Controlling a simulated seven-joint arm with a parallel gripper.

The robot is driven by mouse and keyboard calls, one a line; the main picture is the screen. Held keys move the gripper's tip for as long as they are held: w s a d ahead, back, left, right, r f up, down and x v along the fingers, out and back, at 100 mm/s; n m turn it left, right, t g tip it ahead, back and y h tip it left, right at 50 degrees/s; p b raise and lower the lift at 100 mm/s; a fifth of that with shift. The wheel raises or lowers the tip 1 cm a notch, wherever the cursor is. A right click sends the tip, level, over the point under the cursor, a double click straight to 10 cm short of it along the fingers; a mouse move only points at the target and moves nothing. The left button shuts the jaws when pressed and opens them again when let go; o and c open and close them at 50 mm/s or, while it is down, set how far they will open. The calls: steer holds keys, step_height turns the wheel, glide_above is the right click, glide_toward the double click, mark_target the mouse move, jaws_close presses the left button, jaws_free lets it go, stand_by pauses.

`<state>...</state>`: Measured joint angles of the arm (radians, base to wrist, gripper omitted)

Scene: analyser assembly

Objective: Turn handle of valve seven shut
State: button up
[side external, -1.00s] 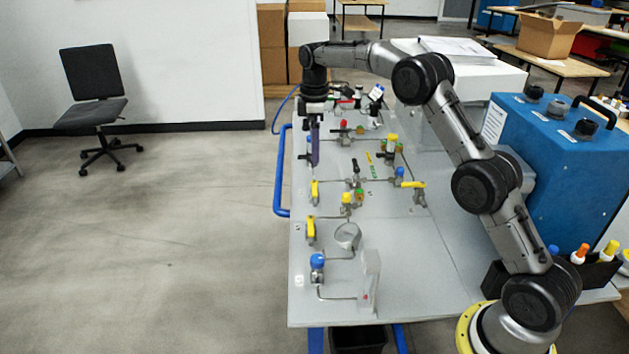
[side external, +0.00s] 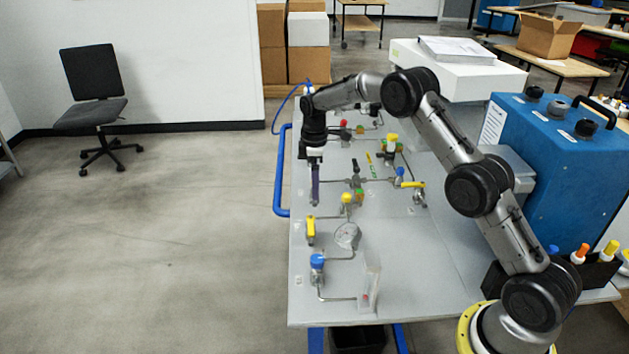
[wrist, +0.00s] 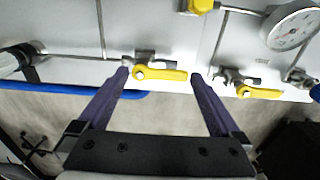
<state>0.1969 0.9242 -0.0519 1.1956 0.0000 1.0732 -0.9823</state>
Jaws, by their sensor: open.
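My gripper (side external: 315,198) is low over the left edge of the panel (side external: 400,270). In the wrist view my gripper (wrist: 160,75) is open, with one dark purple finger at each end of a yellow valve handle (wrist: 165,75). The handle lies lengthwise across the gap between the fingertips. Whether either finger touches it I cannot tell. In the side view the gripper hides this handle. A second yellow handle (wrist: 259,92) is to the right in the wrist view, and nearer the camera in the side view (side external: 310,230). No valve number is readable.
A round gauge (side external: 347,236) and a blue-knobbed valve (side external: 317,262) stand nearer the camera. Another yellow lever (side external: 412,185) and several knobs are farther right. A blue rail (side external: 281,170) runs along the panel's left edge. Thin pipes join the fittings.

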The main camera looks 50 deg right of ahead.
steer(key=c, duration=1)
steer(key=shift+c, duration=0.2)
steer(key=shift+m, duration=0.3)
steer(key=m, duration=0.3)
steer(key=shift+w+a+m, duration=0.3)
steer(key=shift+w, duration=0.1)
steer(key=m, duration=0.2)
steer(key=w+m, duration=0.1)
steer(key=m, duration=0.1)
steer(key=shift+a+m, duration=0.1)
steer(key=shift+m, duration=0.2)
steer(key=m, duration=0.2)
steer(key=w+m, duration=0.1)
steer(key=m, duration=0.1)
steer(key=shift+m, duration=0.3)
steer(key=shift+w+d+r+m, duration=0.1)
steer(key=shift+w+d+m, duration=0.05)
steer(key=shift+m, duration=0.6)
steer(key=shift+w+d+f+m, duration=0.1)
steer(key=shift+w+m, duration=0.05)
steer(key=shift+m, duration=0.55)
steer(key=shift+w+d+r+m, duration=0.1)
steer(key=shift+w+d+m, duration=0.05)
steer(key=shift+m, duration=0.6)
